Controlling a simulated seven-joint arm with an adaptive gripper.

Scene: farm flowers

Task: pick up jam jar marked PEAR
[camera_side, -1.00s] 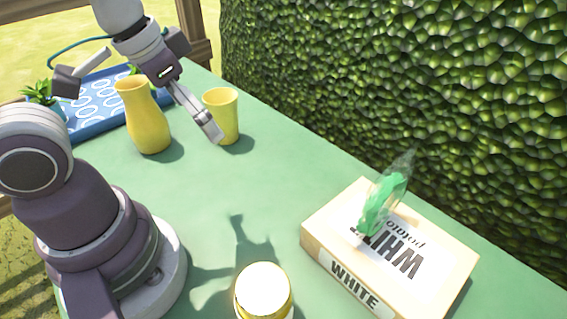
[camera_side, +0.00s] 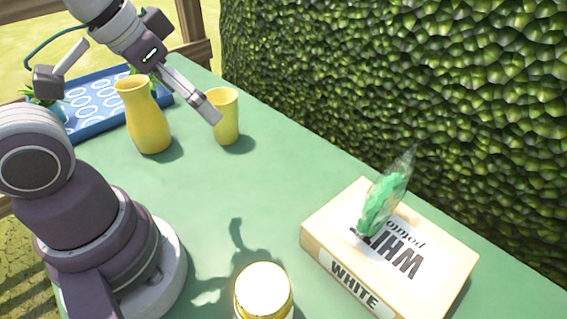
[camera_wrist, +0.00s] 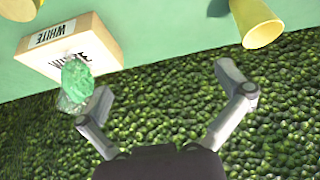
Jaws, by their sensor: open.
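A jar (camera_side: 263,291) with a pale lid and yellow sides stands at the bottom edge of the side view, partly cut off. Its label does not show, so I cannot read PEAR on it. A pale yellowish round shape at the top left corner of the wrist view (camera_wrist: 18,8) may be its lid. My gripper (camera_side: 213,114) is at the far part of the table in the side view, in front of the yellow cup and well away from the jar. In the wrist view my gripper (camera_wrist: 170,84) has its fingers spread, with nothing between them.
A box marked WHITE (camera_side: 338,278) lies right of the jar, with a clear bag of green stuff (camera_side: 384,203) on it. A yellow vase (camera_side: 148,122), yellow cup (camera_side: 228,128) and blue patterned tray (camera_side: 84,122) stand at the back. A hedge (camera_side: 400,90) borders the table. Mid-table is clear.

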